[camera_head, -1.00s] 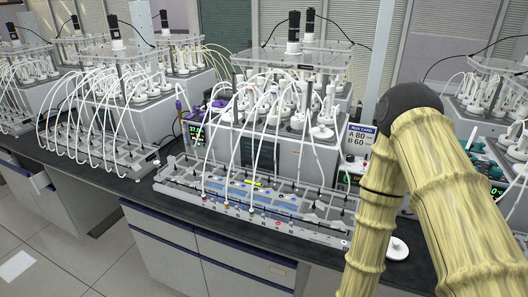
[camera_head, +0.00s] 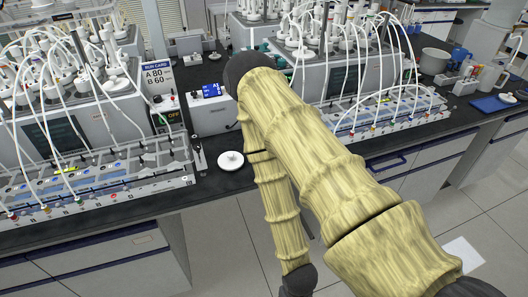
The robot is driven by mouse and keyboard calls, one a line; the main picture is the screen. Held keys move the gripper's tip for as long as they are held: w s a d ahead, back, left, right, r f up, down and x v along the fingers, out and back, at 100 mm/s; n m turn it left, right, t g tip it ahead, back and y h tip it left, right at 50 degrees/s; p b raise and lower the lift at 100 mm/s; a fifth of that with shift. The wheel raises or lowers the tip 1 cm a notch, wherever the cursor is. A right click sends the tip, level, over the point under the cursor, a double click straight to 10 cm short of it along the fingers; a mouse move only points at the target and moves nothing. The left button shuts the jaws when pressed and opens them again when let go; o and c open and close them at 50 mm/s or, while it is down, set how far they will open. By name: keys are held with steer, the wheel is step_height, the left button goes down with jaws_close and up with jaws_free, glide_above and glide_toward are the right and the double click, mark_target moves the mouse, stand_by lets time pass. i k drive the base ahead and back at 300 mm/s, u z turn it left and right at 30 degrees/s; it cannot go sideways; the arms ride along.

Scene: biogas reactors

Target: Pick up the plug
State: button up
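A white round plug-like piece with a raised middle (camera_head: 230,160) lies on the dark counter, between two reactor units and just left of my forearm. A similar small white piece (camera_head: 507,98) sits on a blue mat at the far right. I cannot tell from the picture which one is the plug. My arm rises from the lower right, bends at a dark elbow and comes down in front of the counter. Its dark lower end is at the bottom edge. My gripper is not in view.
Reactor units with racks of white tubes stand left (camera_head: 125,180) and right (camera_head: 390,112) of the bare counter strip. A small control box (camera_head: 210,110) stands behind the white piece. A jug (camera_head: 490,78) and a pot (camera_head: 434,61) stand at the right. Drawers line the counter front.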

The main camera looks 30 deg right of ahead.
mark_target(229, 161)
steer(key=z, duration=0.6)
steer(key=k, duration=0.5)
steer(key=z, duration=2.4)
steer(key=i, duration=1.45)
steer(key=u, duration=2.25)
